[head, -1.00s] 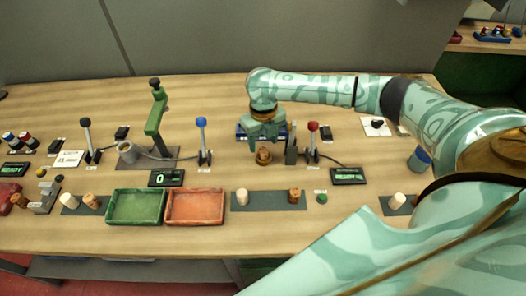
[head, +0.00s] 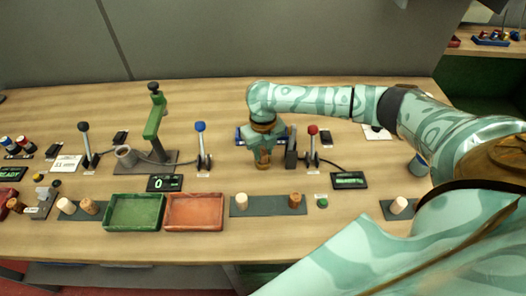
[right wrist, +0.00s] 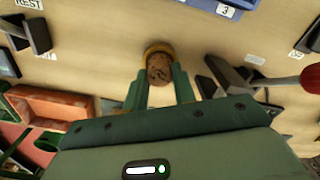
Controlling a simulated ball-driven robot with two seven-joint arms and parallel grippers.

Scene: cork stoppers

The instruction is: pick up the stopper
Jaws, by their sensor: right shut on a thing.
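In the right wrist view a brown cork stopper (right wrist: 159,67) stands between the fingertips of my right gripper (right wrist: 159,86), with a yellow-brown rim around its far side. The two green fingers are shut on it from left and right. In the head view my right gripper (head: 262,161) points down at the table in front of a blue tray, and its fingers mostly hide this stopper. I cannot tell whether the stopper touches the table. My left gripper is not in view.
Other stoppers, pale (head: 241,201) and brown (head: 295,201), stand on a dark mat (head: 268,206). A green tray (head: 134,227) and an orange tray (head: 194,227) lie to the left. Levers with a blue knob (head: 200,127) and a red knob (head: 313,130) flank the gripper.

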